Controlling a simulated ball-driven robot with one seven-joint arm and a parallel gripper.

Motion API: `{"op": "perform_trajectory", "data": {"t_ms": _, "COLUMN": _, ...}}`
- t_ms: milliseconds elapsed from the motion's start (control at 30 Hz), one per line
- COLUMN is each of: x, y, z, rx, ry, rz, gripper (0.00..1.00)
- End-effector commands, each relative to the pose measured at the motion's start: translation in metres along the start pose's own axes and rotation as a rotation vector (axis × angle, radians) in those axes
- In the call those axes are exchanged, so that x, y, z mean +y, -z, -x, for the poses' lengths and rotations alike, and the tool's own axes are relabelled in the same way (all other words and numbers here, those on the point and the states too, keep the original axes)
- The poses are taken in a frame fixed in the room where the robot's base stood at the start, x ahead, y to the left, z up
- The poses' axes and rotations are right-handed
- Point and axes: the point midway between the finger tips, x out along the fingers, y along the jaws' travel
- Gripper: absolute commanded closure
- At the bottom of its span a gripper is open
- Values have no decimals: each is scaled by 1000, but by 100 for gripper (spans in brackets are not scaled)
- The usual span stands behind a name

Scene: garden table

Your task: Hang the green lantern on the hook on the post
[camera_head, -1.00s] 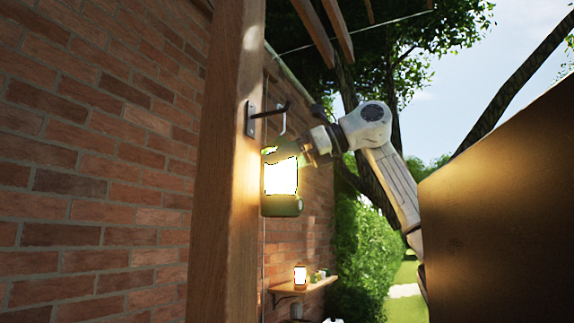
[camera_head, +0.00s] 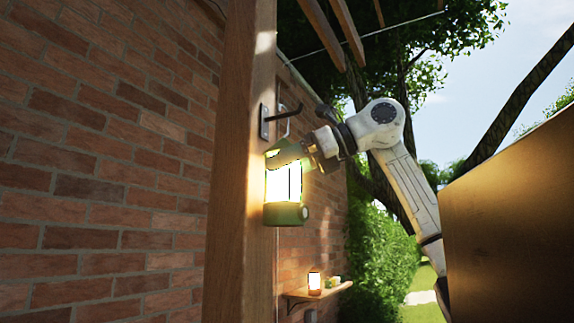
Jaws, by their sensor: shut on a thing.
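The green lantern (camera_head: 287,213) is lit and upright beside the wooden post (camera_head: 238,190), with its wire handle standing up at the top. A dark hook (camera_head: 285,113) on a metal plate sticks out from the post. The handle's top is close to the hook's arm; I cannot tell whether it is around the hook or only behind or beside it. My gripper (camera_head: 292,154) comes in from the right and is shut on the lantern's upper part. The gripper hides part of the lantern's top.
A brick wall (camera_head: 110,180) fills the left. Below, a wooden shelf (camera_head: 318,293) on the wall holds a small lit lantern (camera_head: 315,281). A large brown panel (camera_head: 515,220) blocks the right foreground. A green hedge (camera_head: 380,255) stands behind.

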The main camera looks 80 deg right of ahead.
Motion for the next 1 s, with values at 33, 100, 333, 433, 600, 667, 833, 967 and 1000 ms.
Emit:
{"op": "perform_trajectory", "data": {"t_ms": 33, "x": 0, "y": 2, "z": 0, "rx": -2, "ry": 0, "rz": 1, "gripper": 70}}
{"op": "perform_trajectory", "data": {"t_ms": 100, "x": 0, "y": 3, "z": -1, "rx": -2, "ry": 0, "rz": 1, "gripper": 70}}
{"op": "perform_trajectory", "data": {"t_ms": 333, "x": 0, "y": 3, "z": -1, "rx": -2, "ry": 0, "rz": 1, "gripper": 70}}
{"op": "perform_trajectory", "data": {"t_ms": 433, "x": 0, "y": 3, "z": -1, "rx": -2, "ry": 0, "rz": 1, "gripper": 70}}
{"op": "perform_trajectory", "data": {"t_ms": 600, "x": 0, "y": 3, "z": -1, "rx": -2, "ry": 0, "rz": 1, "gripper": 8}}
{"op": "perform_trajectory", "data": {"t_ms": 667, "x": 0, "y": 3, "z": -1, "rx": -2, "ry": 0, "rz": 1, "gripper": 2}}
{"op": "perform_trajectory", "data": {"t_ms": 833, "x": 0, "y": 4, "z": -1, "rx": -1, "ry": 0, "rz": 1, "gripper": 0}}
{"op": "perform_trajectory", "data": {"t_ms": 967, "x": 0, "y": 4, "z": 0, "rx": 1, "ry": 1, "rz": 0, "gripper": 0}}
{"op": "perform_trajectory", "data": {"t_ms": 1000, "x": 0, "y": 4, "z": 3, "rx": 0, "ry": 2, "rz": 0, "gripper": 0}}
